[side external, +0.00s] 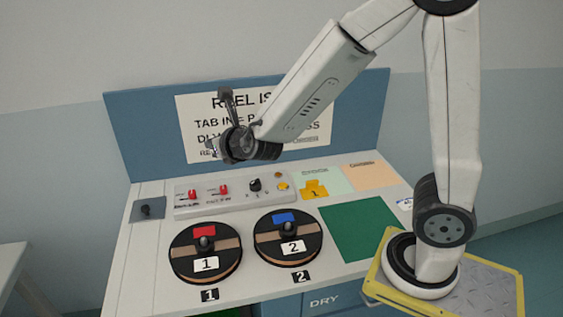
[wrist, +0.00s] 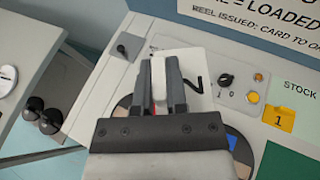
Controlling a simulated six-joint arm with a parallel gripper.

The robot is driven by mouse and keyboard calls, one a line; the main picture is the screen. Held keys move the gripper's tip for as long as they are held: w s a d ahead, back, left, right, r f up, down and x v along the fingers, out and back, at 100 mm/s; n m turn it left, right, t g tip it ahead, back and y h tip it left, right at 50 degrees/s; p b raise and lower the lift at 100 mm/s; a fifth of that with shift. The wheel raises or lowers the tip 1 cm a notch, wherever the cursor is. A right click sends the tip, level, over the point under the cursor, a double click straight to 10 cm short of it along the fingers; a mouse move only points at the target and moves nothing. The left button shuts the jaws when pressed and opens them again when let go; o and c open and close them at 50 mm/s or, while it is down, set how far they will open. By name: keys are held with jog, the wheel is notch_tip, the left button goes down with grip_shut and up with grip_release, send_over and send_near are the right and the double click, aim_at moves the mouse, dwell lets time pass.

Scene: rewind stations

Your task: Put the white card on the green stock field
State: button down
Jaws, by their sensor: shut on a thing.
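The white card (wrist: 187,62) shows in the wrist view as a pale sheet with a black mark, partly hidden by the fingers. My gripper (wrist: 160,80) is shut on it, with a white part between the fingers. In the side external view my gripper (side external: 226,143) is in the air in front of the sign, above the control panel; the card is hard to make out there. The pale green stock field (side external: 335,180) lies on the bench right of the panel, and its edge shows in the wrist view (wrist: 292,82). A yellow tag marked 1 (side external: 314,190) lies at its near left part.
The control panel (side external: 232,191) has red switches and knobs. Two reels stand in front, reel 1 (side external: 180,254) and reel 2 (side external: 267,235). A dark green mat (side external: 357,232) and an orange field (side external: 370,175) are bare. The sign (side external: 310,130) is on the blue backboard.

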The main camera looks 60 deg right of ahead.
jog(key=w+d+f+m+g+h, duration=0.1)
jog(key=d+f+m+g+h, duration=0.15)
jog(key=d, duration=0.35)
jog(key=w+d+f+m+g+h, duration=0.1)
jog(key=w+d+m+h, duration=0.15)
jog(key=d, duration=0.25)
jog(key=m+g+h, duration=0.4)
jog(key=m+g, duration=1)
jog(key=g, duration=0.1)
send_over(327, 174)
notch_tip(327, 174, down, 14)
jog(key=shift+d, duration=0.1)
jog(key=shift+f, duration=0.15)
jog(key=shift+f, duration=3.25)
jog(key=shift+f, duration=0.6)
